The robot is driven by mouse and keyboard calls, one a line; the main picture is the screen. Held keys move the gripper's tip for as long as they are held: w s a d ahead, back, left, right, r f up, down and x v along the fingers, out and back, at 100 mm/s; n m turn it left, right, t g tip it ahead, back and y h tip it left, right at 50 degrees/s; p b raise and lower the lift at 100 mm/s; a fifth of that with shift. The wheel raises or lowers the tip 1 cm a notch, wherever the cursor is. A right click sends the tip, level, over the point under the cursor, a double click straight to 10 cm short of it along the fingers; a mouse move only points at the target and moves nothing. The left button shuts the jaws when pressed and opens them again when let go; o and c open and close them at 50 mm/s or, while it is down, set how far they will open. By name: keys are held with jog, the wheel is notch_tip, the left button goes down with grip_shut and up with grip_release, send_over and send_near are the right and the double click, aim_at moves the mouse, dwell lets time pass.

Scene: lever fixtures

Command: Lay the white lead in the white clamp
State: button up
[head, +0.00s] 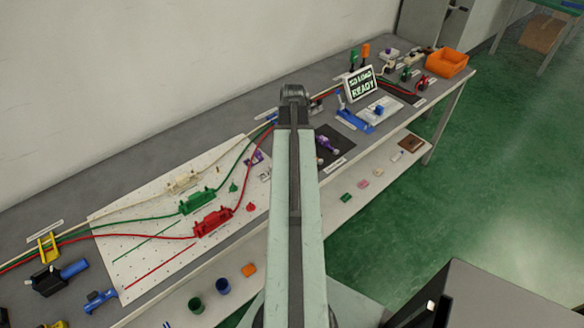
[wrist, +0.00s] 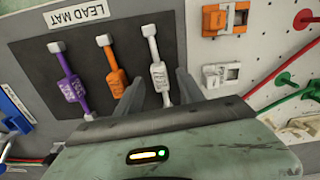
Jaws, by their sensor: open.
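The white lead (wrist: 157,66) lies on the dark lead mat (wrist: 85,45) in the wrist view, the rightmost of three leads. My gripper (wrist: 158,79) is open, with one finger on each side of the white lead's lower body and nothing gripped. The lead's lower end is near my gripper's body. In the head view my arm hides the white lead.
An orange lead (wrist: 116,75) lies close beside my left finger, with a purple lead (wrist: 72,88) farther left. An orange clamp (wrist: 215,20) sits above the white one. Red and green cables (wrist: 285,75) cross the pegboard at right. A lit sign (head: 361,85) stands farther along the bench.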

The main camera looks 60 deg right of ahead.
jog(key=shift+f+b, duration=0.3)
jog(key=shift+f, duration=0.65)
jog(key=shift+r, duration=0.2)
grip_shut()
notch_tip(320, 180, up, 10)
jog(key=p, duration=1)
jog(key=shift+a, duration=0.1)
